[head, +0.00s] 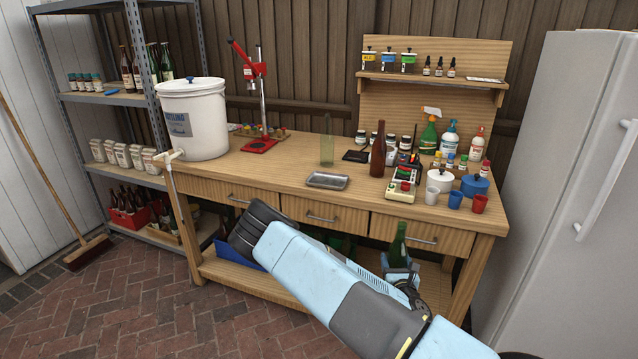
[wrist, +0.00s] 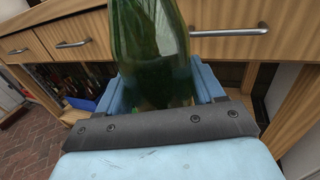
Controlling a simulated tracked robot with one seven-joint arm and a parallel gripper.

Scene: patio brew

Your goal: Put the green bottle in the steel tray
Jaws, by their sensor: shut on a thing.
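The green bottle (head: 398,243) is upright in front of the bench's right-hand drawer, below the bench top. My gripper (head: 398,271) is shut on its lower part. In the wrist view the green bottle (wrist: 152,55) stands between the two blue fingers of my gripper (wrist: 165,88), and its top is out of the picture. The steel tray (head: 327,180) lies on the bench top near the front edge, left of the bottle and higher than it. It looks empty.
On the bench top (head: 290,165), a brown bottle (head: 377,150) and a clear tall glass (head: 327,150) stand near the tray. A white bucket (head: 191,120) stands at the left end. Drawers (head: 315,212) front the bench. A fridge (head: 575,150) stands at the right.

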